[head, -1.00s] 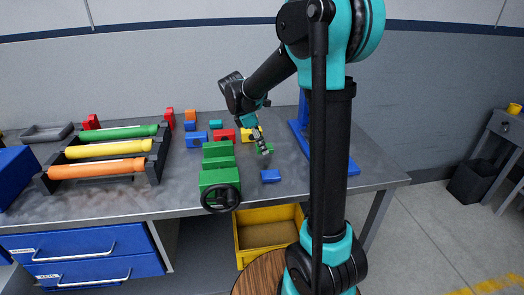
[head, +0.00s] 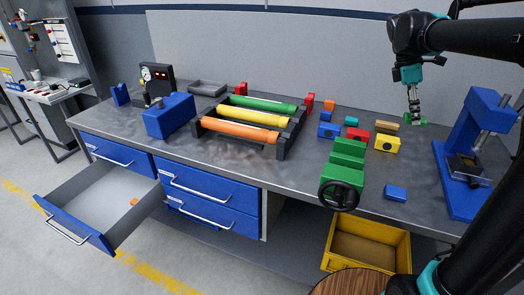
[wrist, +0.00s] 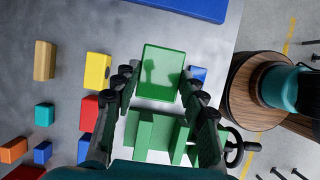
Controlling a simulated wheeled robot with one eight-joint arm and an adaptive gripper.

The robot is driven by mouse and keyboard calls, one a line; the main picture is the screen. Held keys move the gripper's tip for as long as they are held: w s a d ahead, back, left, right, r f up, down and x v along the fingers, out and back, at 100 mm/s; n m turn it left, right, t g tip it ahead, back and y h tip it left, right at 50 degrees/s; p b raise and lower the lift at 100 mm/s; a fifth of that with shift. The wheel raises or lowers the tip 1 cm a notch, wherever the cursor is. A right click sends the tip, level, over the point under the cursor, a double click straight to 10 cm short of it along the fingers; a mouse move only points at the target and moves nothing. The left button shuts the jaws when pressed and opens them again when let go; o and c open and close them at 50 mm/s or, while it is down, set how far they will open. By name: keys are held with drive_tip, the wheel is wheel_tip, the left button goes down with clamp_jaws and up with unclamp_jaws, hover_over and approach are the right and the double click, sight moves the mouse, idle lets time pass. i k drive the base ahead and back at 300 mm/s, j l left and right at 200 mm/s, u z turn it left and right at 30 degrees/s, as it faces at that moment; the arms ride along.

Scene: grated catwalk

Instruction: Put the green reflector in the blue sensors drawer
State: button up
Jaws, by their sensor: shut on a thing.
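The green reflector (wrist: 161,73) is a flat green block between the fingers of my gripper (wrist: 160,100) in the wrist view. In the head view my gripper (head: 414,112) points down at the right, shut on the reflector (head: 415,121), which is held above the bench. A blue-fronted drawer (head: 75,222) stands pulled open at the lower left, far from my gripper. A small orange piece lies inside it. The labels on the drawers are too small to read, so I cannot tell which is the sensors drawer.
A rack of green, yellow and orange rollers (head: 238,131), a blue box (head: 169,115) and a green vise (head: 345,170) stand on the bench (head: 300,190). Small coloured blocks lie near the vise. A blue press (head: 470,150) stands at right; a yellow crate (head: 370,250) is below.

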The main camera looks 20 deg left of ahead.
sight(111, 204)
drive_tip(key=j+u, duration=0.2)
drive_tip(key=u, duration=0.25)
drive_tip(key=j+u, duration=0.25)
drive_tip(key=u, duration=0.15)
drive_tip(key=j+u, duration=0.15)
drive_tip(key=j, duration=0.45)
drive_tip(key=i+j+u, duration=0.15)
drive_tip(key=j, duration=0.45)
drive_tip(key=j+u, duration=0.1)
drive_tip(key=j, duration=0.55)
drive_tip(key=i, duration=0.05)
